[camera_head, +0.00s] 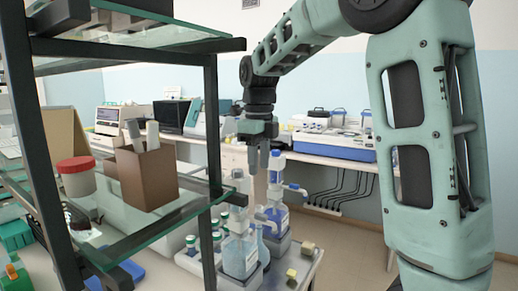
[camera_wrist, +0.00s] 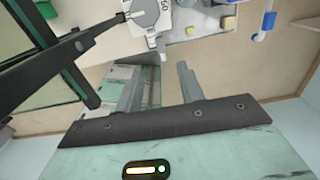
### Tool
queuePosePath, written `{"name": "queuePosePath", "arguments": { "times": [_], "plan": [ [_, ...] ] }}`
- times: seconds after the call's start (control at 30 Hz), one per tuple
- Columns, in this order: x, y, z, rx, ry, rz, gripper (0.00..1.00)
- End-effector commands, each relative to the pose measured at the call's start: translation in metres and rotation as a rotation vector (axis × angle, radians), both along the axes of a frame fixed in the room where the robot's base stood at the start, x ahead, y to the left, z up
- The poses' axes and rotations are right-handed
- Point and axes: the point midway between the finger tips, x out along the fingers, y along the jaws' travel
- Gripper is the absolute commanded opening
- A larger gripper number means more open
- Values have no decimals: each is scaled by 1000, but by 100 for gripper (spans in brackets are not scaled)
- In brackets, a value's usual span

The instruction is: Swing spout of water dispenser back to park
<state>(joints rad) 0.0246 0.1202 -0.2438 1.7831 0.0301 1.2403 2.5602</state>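Two bottle-shaped dispensers stand low on a trolley in the head view. The nearer one, with a clear body and pale label (camera_head: 240,256), stands left of the other, which has a blue-and-white top (camera_head: 276,168) and a blue side spout (camera_head: 297,189). I cannot tell from labels which is the water dispenser. My gripper (camera_head: 259,160) points down above them, open and empty. In the wrist view my gripper (camera_wrist: 160,68) has its fingers apart. A grey-white dispenser top (camera_wrist: 146,12) lies beyond them, with its short spout (camera_wrist: 160,46) near the gap, apparently not held. A blue spout (camera_wrist: 265,27) is farther right.
A black-framed glass shelf (camera_head: 150,235) stands close on the left, bearing a brown box (camera_head: 147,178) and a red-lidded jar (camera_head: 76,178). Small bottles and yellow blocks (camera_head: 308,248) share the trolley. A bench with instruments (camera_head: 335,145) runs behind.

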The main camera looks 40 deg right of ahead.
Motion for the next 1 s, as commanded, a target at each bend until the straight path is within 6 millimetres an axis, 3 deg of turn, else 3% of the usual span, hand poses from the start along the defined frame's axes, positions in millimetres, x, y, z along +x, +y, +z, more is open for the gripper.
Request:
{"name": "queuePosePath", "arguments": {
  "times": [0.1, 0.3, 1.0],
  "plan": [
    [0, 0, 20, -1, -3, 0, 38],
    [0, 0, 38, 0, 0, 0, 38],
    [0, 0, 41, 0, 0, -1, 38]
  ]
}}
